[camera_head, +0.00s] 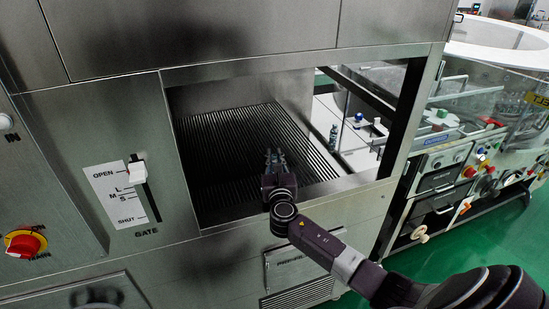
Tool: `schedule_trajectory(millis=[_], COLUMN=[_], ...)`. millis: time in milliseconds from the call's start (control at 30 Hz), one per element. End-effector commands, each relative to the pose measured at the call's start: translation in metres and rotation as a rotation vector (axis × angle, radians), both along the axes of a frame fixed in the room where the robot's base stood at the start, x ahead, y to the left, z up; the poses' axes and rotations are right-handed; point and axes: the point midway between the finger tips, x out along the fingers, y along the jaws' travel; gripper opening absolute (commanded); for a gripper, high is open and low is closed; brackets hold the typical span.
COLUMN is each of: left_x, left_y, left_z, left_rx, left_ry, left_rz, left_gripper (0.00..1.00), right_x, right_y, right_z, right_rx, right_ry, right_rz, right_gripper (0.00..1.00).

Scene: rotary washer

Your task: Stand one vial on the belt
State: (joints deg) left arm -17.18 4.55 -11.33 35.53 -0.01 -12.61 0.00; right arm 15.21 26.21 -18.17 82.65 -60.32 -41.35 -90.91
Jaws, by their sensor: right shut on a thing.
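The belt (235,128), a dark ribbed surface, lies inside the rectangular opening of the steel machine. My right gripper (274,156) reaches in through the opening, over the front right part of the belt. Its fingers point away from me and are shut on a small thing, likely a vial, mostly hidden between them. I cannot tell whether it touches the belt. Another small vial-like object (333,136) stands beyond the belt's right edge. My left gripper is not in view.
The opening's steel sill (337,187) and right post (407,120) frame my right arm. A gate slider (138,175) and red knob (24,245) are on the left panel. Small bottles (358,118) stand right of the belt. Belt around the gripper looks clear.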

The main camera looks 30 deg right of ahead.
Motion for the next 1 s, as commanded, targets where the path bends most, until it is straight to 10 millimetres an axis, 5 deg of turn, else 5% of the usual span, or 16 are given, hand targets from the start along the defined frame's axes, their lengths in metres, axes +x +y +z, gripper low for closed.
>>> schedule_trajectory(millis=[700, 733, 800, 1000], left_x=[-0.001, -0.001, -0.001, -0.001], left_y=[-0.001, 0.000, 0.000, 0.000], left_z=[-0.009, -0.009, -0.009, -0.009], left_rx=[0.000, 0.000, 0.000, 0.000], left_ry=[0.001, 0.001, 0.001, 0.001], left_rz=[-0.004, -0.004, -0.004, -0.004], left_gripper=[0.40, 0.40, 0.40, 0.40], right_x=[-0.001, -0.001, -0.002, -0.002], right_y=[0.001, 0.001, 0.001, 0.002], right_z=[-0.016, -0.017, -0.019, -0.021], right_rx=[0.000, 0.000, 0.001, 0.003], right_ry=[0.008, 0.009, 0.012, 0.014], right_rz=[0.001, 0.001, 0.001, 0.003], right_gripper=[0.01, 0.16, 0.24, 0.30])
